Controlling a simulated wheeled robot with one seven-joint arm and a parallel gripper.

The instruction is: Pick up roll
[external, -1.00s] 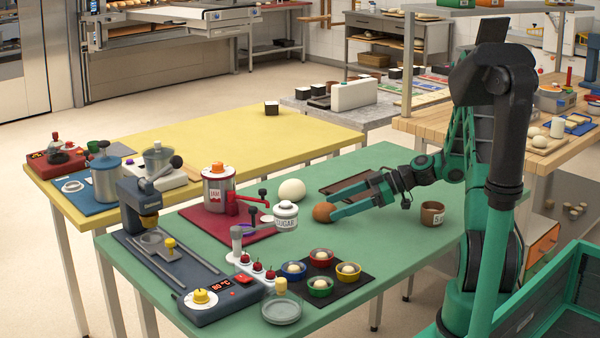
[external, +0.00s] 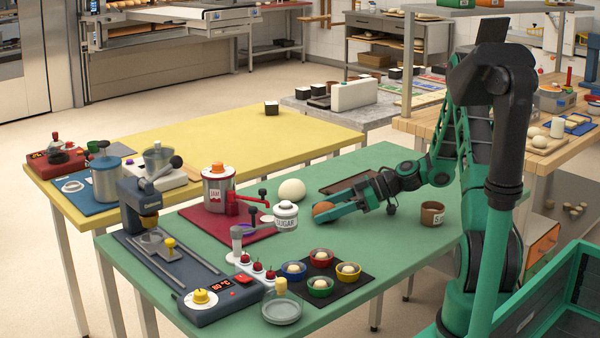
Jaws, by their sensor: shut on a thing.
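The roll (external: 323,209) is brown and round, over the green table toward its back middle. My gripper (external: 330,211) reaches in from the right and is shut on the roll. Its green fingers lie nearly level, and the near finger hides the lower part of the roll. I cannot tell whether the roll touches the table top.
A white dough ball (external: 291,189) sits just left of the roll. A dark tray (external: 345,184) lies behind my gripper. A brown pot (external: 432,213) stands to the right.

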